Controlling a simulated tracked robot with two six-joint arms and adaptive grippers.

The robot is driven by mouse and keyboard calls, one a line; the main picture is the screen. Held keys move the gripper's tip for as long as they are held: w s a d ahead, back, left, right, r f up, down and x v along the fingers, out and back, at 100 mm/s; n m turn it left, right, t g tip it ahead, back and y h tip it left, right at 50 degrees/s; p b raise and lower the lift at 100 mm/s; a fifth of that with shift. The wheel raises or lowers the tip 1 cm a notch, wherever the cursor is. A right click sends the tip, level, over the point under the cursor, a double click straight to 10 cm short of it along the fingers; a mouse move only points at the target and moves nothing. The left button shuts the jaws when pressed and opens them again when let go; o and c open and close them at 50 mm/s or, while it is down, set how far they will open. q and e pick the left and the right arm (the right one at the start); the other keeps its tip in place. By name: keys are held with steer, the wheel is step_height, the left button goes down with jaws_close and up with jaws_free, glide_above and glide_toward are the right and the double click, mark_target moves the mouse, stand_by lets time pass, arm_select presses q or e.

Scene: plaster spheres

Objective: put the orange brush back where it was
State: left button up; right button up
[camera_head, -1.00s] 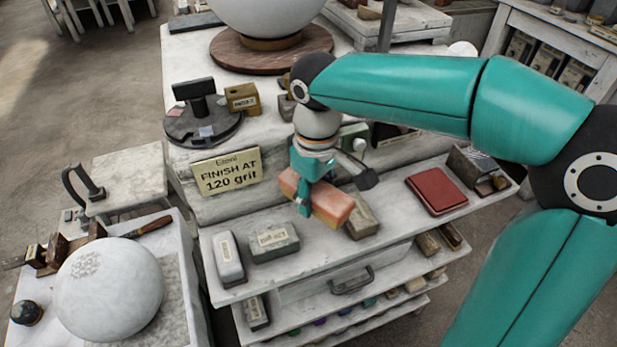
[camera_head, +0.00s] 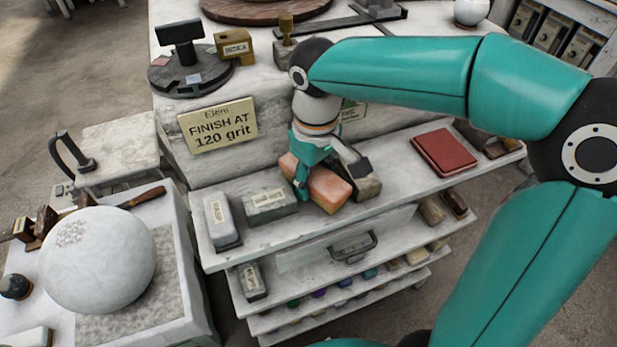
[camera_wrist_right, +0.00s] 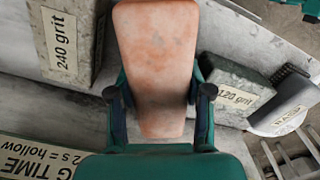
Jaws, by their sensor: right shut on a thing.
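The orange brush (camera_head: 329,188) is a block with a worn orange-pink surface. My right gripper (camera_head: 318,175) is shut on it, with its fingers on either side of it. The brush is at the top shelf (camera_head: 400,182), between two grey grit blocks; whether it touches the shelf I cannot tell. In the right wrist view the brush (camera_wrist_right: 158,60) fills the middle between the fingers (camera_wrist_right: 160,98). The 240 grit block (camera_wrist_right: 72,45) is on its left there and the 120 grit block (camera_wrist_right: 235,92) on its right. My left gripper is not in view.
The grey 120 grit block (camera_head: 268,203) and a white block (camera_head: 221,218) sit left of the brush. The 240 grit block (camera_head: 366,184) is close on its right. A red pad (camera_head: 444,151) lies farther right. A sign (camera_head: 218,127) stands behind. Bare shelf lies between the blocks and pad.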

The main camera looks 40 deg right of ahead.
mark_target(315, 172)
steer(key=shift+f+b, duration=0.5)
steer(key=shift+f, duration=0.25)
stand_by(0.3)
steer(key=o, duration=1.3)
step_height(315, 172, up, 12)
steer(key=shift+f, duration=0.1)
